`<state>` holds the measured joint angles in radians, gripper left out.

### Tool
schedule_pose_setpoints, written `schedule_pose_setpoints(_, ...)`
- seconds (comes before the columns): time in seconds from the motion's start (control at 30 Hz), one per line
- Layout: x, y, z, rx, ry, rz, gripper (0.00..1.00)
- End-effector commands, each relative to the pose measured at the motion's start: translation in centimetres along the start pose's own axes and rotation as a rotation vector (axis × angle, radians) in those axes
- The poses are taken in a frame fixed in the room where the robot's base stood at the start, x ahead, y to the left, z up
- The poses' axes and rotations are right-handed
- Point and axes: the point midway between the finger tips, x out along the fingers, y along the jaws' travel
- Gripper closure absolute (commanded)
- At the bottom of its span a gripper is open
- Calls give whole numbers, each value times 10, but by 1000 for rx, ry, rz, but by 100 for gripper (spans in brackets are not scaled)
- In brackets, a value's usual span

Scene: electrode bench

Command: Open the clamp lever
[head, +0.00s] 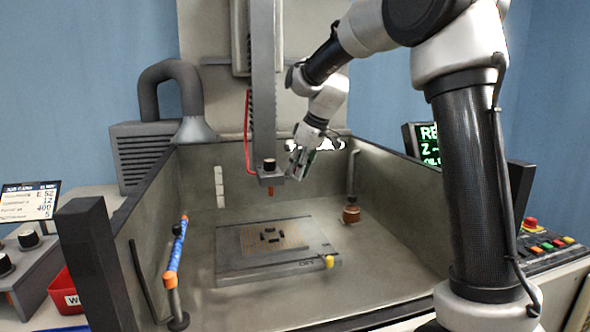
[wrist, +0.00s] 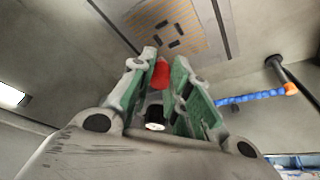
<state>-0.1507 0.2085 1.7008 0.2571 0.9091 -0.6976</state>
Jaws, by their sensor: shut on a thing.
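My gripper (head: 295,172) is beside the tool head (head: 268,179) at the bottom of the vertical column, just to its right in the head view. In the wrist view my gripper (wrist: 163,66) has its green-padded fingers on either side of a red piece (wrist: 161,74), which looks like the clamp lever. The gripper is shut on it. A black cylinder with a pale end (wrist: 155,117) shows between the fingers, nearer the camera. An orange-red electrode (head: 270,192) hangs under the head. The lever's angle is hidden by the fingers in the head view.
Below is a flat plate (head: 235,268) with small black parts on its patterned top. Tank walls (head: 145,210) surround it. A blue hose with orange ends (head: 177,250) stands at the left, and a copper-coloured pot (head: 351,214) at the back right. A red cable (head: 247,130) runs beside the column.

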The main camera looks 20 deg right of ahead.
Motion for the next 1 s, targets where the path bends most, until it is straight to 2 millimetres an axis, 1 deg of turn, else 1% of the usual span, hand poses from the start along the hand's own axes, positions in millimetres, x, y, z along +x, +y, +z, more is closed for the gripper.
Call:
schedule_pose_setpoints(0.1, -1, 9, 3, -93, 1, -40, 100)
schedule_pose_setpoints(0.47, -2, 31, 6, -411, 3, -172, 100)
schedule_pose_setpoints(1.0, 2, 61, -2, -884, 9, -366, 100)
